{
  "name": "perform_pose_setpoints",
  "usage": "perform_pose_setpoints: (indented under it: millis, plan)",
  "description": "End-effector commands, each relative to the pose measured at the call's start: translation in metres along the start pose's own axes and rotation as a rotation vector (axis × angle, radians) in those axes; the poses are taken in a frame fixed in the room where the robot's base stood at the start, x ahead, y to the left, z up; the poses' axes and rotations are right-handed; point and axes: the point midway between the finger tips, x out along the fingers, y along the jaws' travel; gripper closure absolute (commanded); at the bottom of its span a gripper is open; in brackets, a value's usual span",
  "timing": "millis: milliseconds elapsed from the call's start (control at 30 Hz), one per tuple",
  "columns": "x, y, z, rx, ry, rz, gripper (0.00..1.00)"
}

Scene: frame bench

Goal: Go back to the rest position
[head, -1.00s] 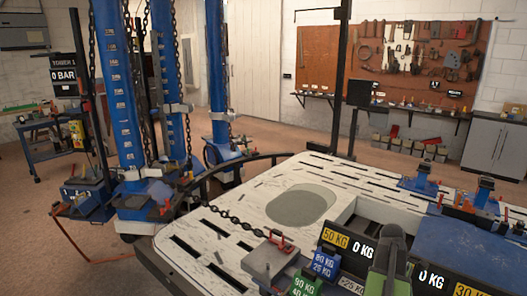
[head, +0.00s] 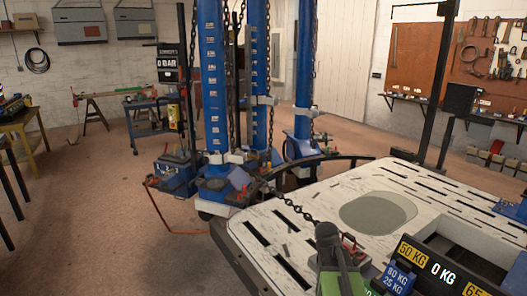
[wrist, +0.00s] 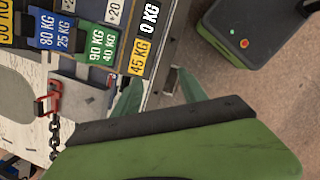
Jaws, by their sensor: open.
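My gripper (wrist: 160,88) shows in the wrist view as two green fingers standing apart, with nothing between them. Its green and black body fills the lower part of that view. In the head view my green and grey arm stands at the bottom, in front of the white slotted bench (head: 290,232); the fingers cannot be made out there. The wrist view looks down past the bench edge beside a row of weight signs, with the yellow 45 KG sign (wrist: 140,57) close to the fingers.
A chain with a red shackle (wrist: 48,102) lies on the bench. Blue columns (head: 213,80) with hanging chains stand behind it. A blue cart (head: 150,125) and a yellow-legged table (head: 22,128) stand farther left. The floor at left (head: 95,220) is mostly clear.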

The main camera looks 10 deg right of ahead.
Motion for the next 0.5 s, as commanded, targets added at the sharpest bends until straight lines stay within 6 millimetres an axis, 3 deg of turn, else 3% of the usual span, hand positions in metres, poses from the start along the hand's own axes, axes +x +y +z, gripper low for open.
perform_pose_setpoints:
  millis: [33, 100, 233, 300, 500]
  plan:
    - [-0.009, -0.021, -0.034, 0.004, 0.026, 0.009, 0.50]
    - [-0.018, -0.045, -0.073, 0.045, 0.064, 0.010, 0.50]
    - [-0.034, -0.097, -0.132, 0.198, 0.140, -0.016, 0.50]
    - [-0.037, -0.115, -0.147, 0.341, 0.176, -0.050, 0.50]
    - [-0.040, -0.127, -0.156, 0.736, 0.218, -0.144, 0.50]
